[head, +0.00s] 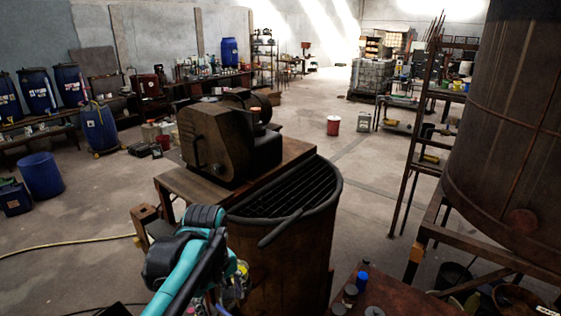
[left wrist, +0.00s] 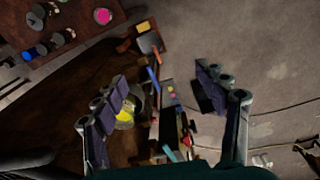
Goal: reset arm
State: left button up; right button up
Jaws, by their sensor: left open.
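My left arm, teal and black, reaches in from the bottom of the head view beside the rusty vat (head: 285,260) with its dark slatted top. Its gripper is mostly hidden there by the arm. In the left wrist view my left gripper (left wrist: 165,95) is open, its two padded fingers wide apart. Nothing is held between them; a narrow row of small tools and coloured items (left wrist: 170,100) shows in the gap beyond. A yellow round item (left wrist: 125,116) is partly covered by the left finger. My right gripper is in neither view.
A brown motor housing (head: 215,135) stands on a bench beside the vat. A table (head: 395,290) with small jars is at bottom right, before a large rusty tank (head: 510,130). A rack stands left of the tank. Open floor (head: 370,180) lies beyond the vat.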

pick_arm(q)
jog(key=s+a+f+m+t+b, duration=0.1)
jog(key=s+f+m+t+b, duration=0.1)
jog(key=f+b, duration=0.5)
jog(key=s+a+f+m+t+b, duration=0.2)
jog(key=f+b, duration=0.6)
jog(key=f, duration=0.4)
jog(key=s+a+f+m+t+b, duration=0.1)
jog(key=s+f+m+b, duration=0.3)
jog(key=f+b, duration=0.4)
notch_tip(320, 180, down, 3)
jog(key=shift+s+a+r+t, duration=0.15)
jog(key=shift+s+t, duration=0.2)
jog(key=shift+t, duration=0.45)
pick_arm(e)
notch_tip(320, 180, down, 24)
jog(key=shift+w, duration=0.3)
